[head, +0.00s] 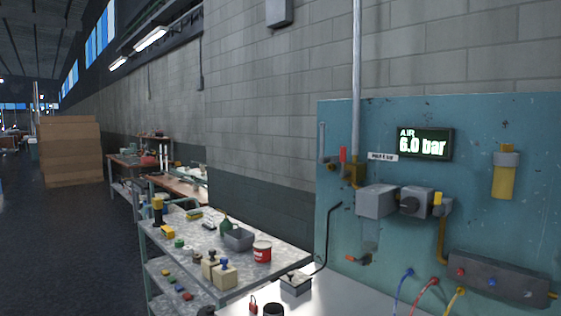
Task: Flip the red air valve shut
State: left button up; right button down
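The red air valve's handle (343,155) stands upright on the left part of the teal wall panel (480,112). It is roughly in line with the vertical grey pipe (357,80). A brass-coloured valve body (354,173) sits beside and just below the handle, at the pipe's lower end. The lit display (424,143) to the right reads "AIR 6.0 bar". Neither of my grippers is in view.
Grey regulator boxes (377,201) sit just below the valve. A second, orange-red handle (351,258) is lower on the panel. A cluttered metal cart (285,252) stands left of the panel. A pale bench top (335,300) lies in front. The left floor is open.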

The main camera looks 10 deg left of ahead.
aim_at(345, 173)
jog(key=i+j, duration=0.2)
jog(key=j, duration=0.15)
jog(key=i+j, duration=0.15)
jog(key=j, duration=0.25)
jog(key=i+j, duration=0.2)
jog(key=j, duration=0.15)
jog(key=i+j, duration=0.2)
jog(key=j, duration=0.2)
jog(key=i+j, duration=0.2)
jog(key=j, duration=0.15)
jog(key=i+j, duration=0.15)
jog(key=j, duration=0.25)
jog(key=i+j+z, duration=0.1)
jog(key=j, duration=0.25)
jog(key=i, duration=0.1)
